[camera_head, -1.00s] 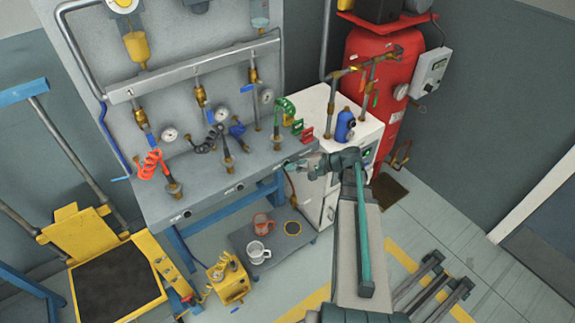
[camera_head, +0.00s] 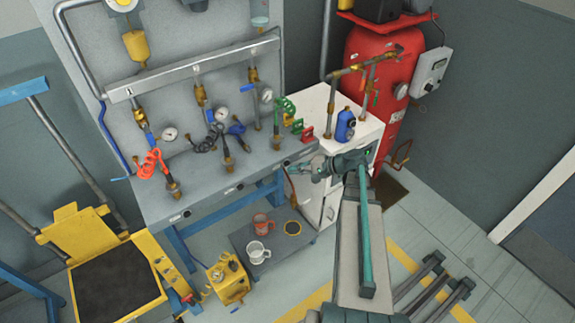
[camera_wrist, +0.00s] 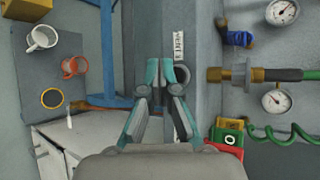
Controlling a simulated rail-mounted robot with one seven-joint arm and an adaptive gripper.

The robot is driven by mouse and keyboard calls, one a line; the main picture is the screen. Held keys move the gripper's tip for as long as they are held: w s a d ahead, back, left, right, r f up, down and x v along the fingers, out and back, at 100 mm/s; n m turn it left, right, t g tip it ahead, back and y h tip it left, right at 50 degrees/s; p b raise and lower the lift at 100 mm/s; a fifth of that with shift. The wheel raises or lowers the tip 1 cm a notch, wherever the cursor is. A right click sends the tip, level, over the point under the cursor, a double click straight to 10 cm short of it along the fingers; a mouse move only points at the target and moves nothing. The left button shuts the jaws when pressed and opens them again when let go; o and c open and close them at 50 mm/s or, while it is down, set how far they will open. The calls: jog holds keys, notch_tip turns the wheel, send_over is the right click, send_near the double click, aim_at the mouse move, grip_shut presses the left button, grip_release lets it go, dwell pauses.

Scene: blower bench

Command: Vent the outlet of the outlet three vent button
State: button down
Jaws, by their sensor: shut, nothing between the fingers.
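My gripper (camera_head: 292,167) is at the right end of the bench's front edge. In the wrist view its teal fingertips (camera_wrist: 167,72) are together and hold nothing. They are right by the white label (camera_wrist: 178,46) reading "VENT 3" on the grey front face. Whether the fingertips touch the face cannot be told. The third outlet, with its green coiled hose (camera_head: 286,108), stands above on the bench.
The grey bench (camera_head: 207,180) carries other outlets with a red coil (camera_head: 152,160) and a black coil (camera_head: 207,142). A white cabinet (camera_head: 318,103) holds a blue bottle (camera_head: 345,125) at the right. Mugs (camera_head: 257,252) sit on a low shelf. Open floor lies to the front right.

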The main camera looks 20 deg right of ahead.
jog(key=shift+s, duration=0.1)
jog(key=s, duration=0.3)
jog(key=s+b, duration=0.1)
jog(key=shift+s+d, duration=0.4)
dwell(0.5)
jog(key=s+a+f+n+g+h, duration=0.2)
jog(key=s+a+f+g, duration=0.2)
jog(key=s+f, duration=0.5)
jog(key=s+a+f+n+g+h, duration=0.25)
jog(key=s+a+f+g, duration=0.2)
jog(key=f, duration=0.75)
jog(key=s+a+f+n+g+h, duration=0.1)
jog(key=s+a+f+n+g, duration=0.1)
jog(key=s, duration=0.5)
jog(key=s+a+f+n+g+h, duration=0.2)
jog(key=s+a+f+n, duration=0.1)
jog(key=s, duration=0.4)
jog(key=s+a+f+n+g+h, duration=0.2)
jog(key=s+a+f, duration=0.2)
jog(key=s, duration=0.3)
jog(key=shift+s+f+g, duration=0.25)
jog(key=shift+f+g, duration=0.1)
jog(key=shift+f, duration=0.5)
